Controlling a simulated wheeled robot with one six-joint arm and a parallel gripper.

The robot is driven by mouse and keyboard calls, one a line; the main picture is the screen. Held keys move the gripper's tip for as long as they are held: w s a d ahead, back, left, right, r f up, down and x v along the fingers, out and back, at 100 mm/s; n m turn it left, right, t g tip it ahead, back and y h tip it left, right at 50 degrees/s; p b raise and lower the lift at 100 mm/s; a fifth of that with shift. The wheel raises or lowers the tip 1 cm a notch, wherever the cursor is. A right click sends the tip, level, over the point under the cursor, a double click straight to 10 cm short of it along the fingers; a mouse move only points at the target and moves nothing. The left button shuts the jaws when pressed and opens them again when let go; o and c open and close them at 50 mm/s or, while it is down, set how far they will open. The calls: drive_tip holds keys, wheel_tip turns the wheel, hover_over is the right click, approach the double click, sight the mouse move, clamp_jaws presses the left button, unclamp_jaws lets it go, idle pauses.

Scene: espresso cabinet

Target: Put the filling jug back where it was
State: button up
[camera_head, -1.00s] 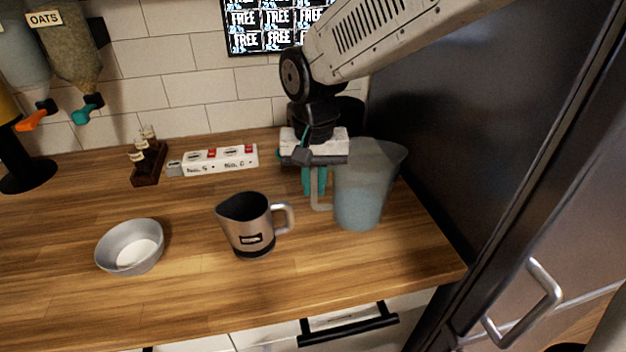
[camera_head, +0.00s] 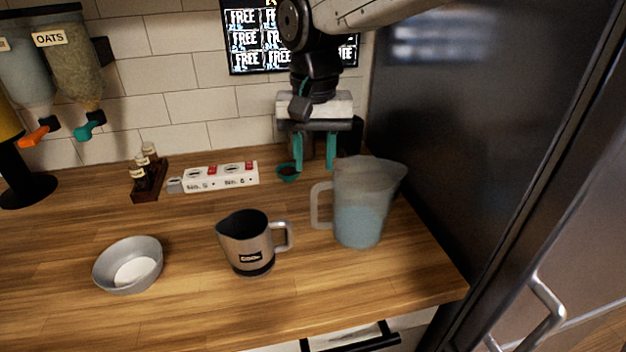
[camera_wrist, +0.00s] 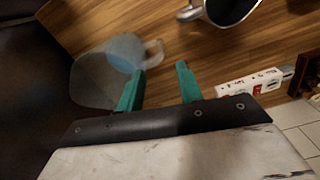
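The filling jug (camera_head: 362,205) is a translucent grey pitcher with bluish liquid in it. It stands upright on the right end of the wooden counter, its handle to the left. It also shows in the wrist view (camera_wrist: 108,70). My gripper (camera_head: 314,165) has teal fingers, spread apart and empty. In the head view it is above and behind the jug's handle, clear of it. In the wrist view the fingers (camera_wrist: 160,72) point toward the handle, with a gap between them.
A metal milk jug (camera_head: 248,243) stands left of the filling jug, and a grey bowl (camera_head: 128,265) farther left. A white power strip (camera_head: 220,177), a small teal cup (camera_head: 288,173) and a bottle rack (camera_head: 148,175) are at the back. A dark fridge (camera_head: 440,120) bounds the right.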

drive_tip(key=shift+r, duration=1.2)
